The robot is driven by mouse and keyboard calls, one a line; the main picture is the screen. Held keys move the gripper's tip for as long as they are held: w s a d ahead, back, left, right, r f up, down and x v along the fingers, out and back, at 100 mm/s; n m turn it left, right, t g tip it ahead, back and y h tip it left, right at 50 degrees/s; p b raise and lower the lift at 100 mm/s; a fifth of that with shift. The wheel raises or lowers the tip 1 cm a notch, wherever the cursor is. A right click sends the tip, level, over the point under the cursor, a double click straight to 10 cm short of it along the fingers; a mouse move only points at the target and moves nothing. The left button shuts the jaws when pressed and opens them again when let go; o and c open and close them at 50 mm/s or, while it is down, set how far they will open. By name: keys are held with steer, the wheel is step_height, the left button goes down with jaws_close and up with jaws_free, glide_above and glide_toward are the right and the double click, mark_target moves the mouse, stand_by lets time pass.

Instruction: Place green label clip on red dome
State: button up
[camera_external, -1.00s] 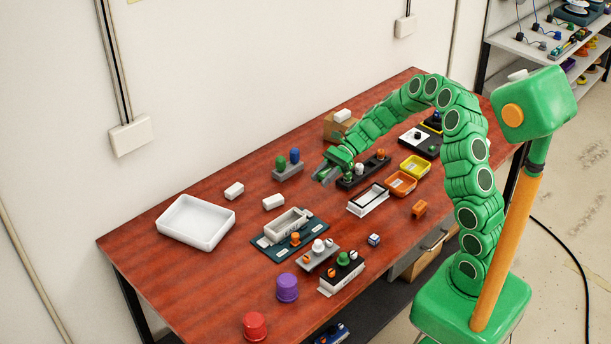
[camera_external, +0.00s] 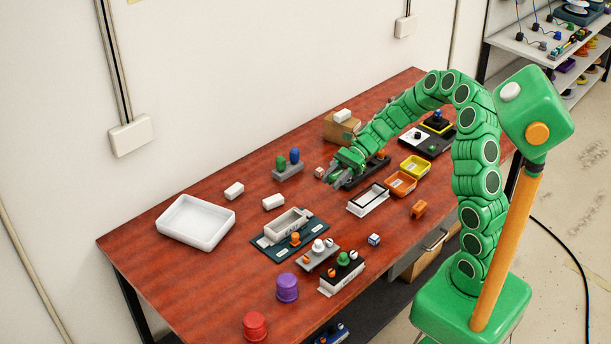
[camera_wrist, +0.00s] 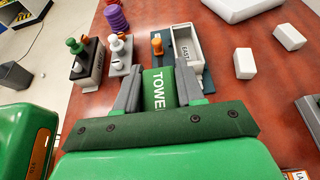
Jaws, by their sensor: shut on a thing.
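The green label clip (camera_wrist: 159,90), with white letters reading "TOWE", is between the fingers of my gripper (camera_wrist: 159,93) in the wrist view. The gripper is shut on it. In the external view my gripper (camera_external: 335,177) is over the middle-back of the table, and the clip cannot be told apart from the green hand there. The red dome (camera_external: 255,326) stands at the table's front left corner, well apart from my gripper. The purple dome (camera_external: 287,287) stands beside it, and also shows at the top of the wrist view (camera_wrist: 115,20).
A white tray (camera_external: 196,222) lies at the left. A grey box on a teal base (camera_external: 288,227), a grey knob block (camera_external: 317,254) and a black-and-white knob block (camera_external: 341,273) stand between my gripper and the domes. A block with green and blue pegs (camera_external: 288,172) stands near my gripper.

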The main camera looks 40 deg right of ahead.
steer(key=s+a+r+n+g, duration=0.1)
steer(key=s+a+r, duration=0.15)
steer(key=a, duration=1.15)
steer(key=s+a+r+n+g, duration=0.2)
steer(key=s+a, duration=1)
steer(key=a, duration=0.1)
steer(key=s+a+r+n+g, duration=0.2)
steer(key=s+a+r, duration=0.1)
steer(key=s+a, duration=1)
glide_above(251, 323)
steer(key=shift+h, duration=0.4)
steer(key=f, duration=0.9)
steer(key=shift+d+f, duration=0.15)
steer(key=shift+d, duration=0.05)
steer(key=shift+w+a+f, duration=0.1)
steer(key=shift+a+f, duration=0.05)
steer(key=shift+f, duration=1.75)
steer(key=shift+f, duration=0.1)
